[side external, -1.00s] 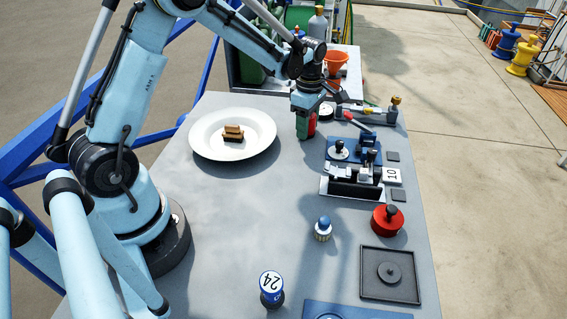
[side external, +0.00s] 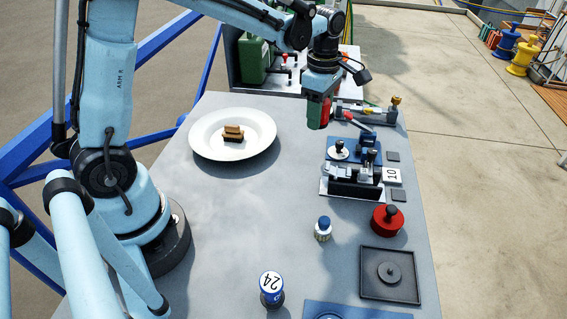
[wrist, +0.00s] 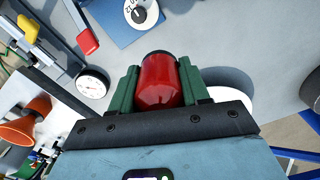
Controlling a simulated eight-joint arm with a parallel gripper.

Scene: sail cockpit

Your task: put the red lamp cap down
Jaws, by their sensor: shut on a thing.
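My gripper (side external: 319,113) is shut on the red lamp cap (wrist: 160,82). The cap is a glossy red, rounded cylinder with a dark end, between the two green fingers in the wrist view. In the side view only a strip of the red lamp cap (side external: 326,111) shows beside the green finger. My gripper points down over the far part of the grey table (side external: 260,215), right of the white plate. The cap looks raised off the table; the exact gap is hard to tell.
A white plate (side external: 203,144) with brown blocks stands left of my gripper. A blue fixture (side external: 340,151) and a black clamp (side external: 352,184) are close on the right. A red knobbed disc (side external: 387,221), a black tray (side external: 372,292) and a small bottle (side external: 323,232) are nearer. The middle-left table is clear.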

